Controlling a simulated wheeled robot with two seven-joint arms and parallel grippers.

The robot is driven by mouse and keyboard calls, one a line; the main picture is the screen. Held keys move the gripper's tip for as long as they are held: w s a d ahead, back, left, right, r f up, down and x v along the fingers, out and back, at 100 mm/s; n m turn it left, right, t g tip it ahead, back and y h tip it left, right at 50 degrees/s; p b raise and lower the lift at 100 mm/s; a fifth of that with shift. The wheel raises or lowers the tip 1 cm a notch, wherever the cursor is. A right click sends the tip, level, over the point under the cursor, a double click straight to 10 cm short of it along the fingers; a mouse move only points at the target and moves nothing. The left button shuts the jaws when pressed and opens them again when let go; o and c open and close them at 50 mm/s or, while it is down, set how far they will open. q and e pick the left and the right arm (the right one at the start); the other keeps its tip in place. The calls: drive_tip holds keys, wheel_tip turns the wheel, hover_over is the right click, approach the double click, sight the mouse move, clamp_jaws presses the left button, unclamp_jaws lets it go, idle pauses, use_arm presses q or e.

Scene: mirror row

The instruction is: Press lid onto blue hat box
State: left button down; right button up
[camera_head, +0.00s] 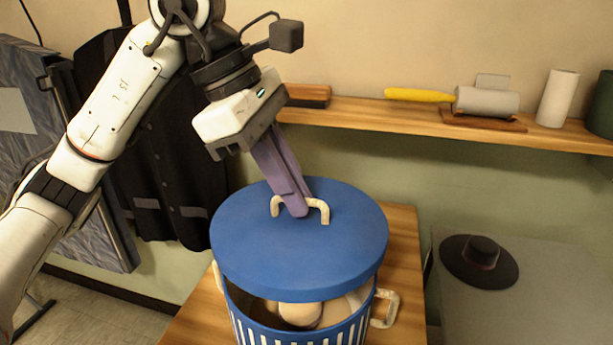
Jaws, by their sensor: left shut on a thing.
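The blue hat box (302,325) stands on a wooden table, with slatted sides and cream handles. Its round blue lid (300,243) is above it, tilted, with a gap at the front through which pale contents (300,314) show. The lid has a cream handle (324,210) on top. My left gripper (292,208) comes down from above and is shut on the lid's handle. The back of the box rim is hidden by the lid, so I cannot tell whether the lid touches it there. My right gripper is not in view.
The wooden table (403,273) shows around the box. A wall shelf (400,119) holds a lint roller (487,101), a brush (308,95) and a white roll (557,98). A black hat (479,261) lies on a grey surface at right. Dark clothing (165,180) hangs at left.

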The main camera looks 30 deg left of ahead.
sight(292, 220)
use_arm(q)
drive_tip(key=shift+s+f+b, duration=0.3)
drive_tip(key=shift+f+b, duration=0.15)
drive_tip(key=shift+f, duration=0.1)
wheel_tip(292, 220, down, 3)
drive_tip(key=b, duration=0.3)
drive_tip(key=shift+f, duration=0.2)
drive_tip(key=shift+w+f+b, duration=0.1)
drive_tip(key=shift+f+b, duration=0.45)
drive_tip(key=shift+f, duration=0.25)
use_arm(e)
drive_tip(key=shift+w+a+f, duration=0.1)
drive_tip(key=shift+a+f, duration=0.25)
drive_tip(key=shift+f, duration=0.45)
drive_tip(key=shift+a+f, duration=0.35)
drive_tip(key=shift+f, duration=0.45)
use_arm(q)
drive_tip(key=shift+f+b, duration=0.3)
drive_tip(key=shift+f, duration=0.2)
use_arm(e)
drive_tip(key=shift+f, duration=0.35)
use_arm(q)
drive_tip(key=c, duration=1.3)
unclamp_jaws()
drive_tip(key=shift+c, duration=0.2)
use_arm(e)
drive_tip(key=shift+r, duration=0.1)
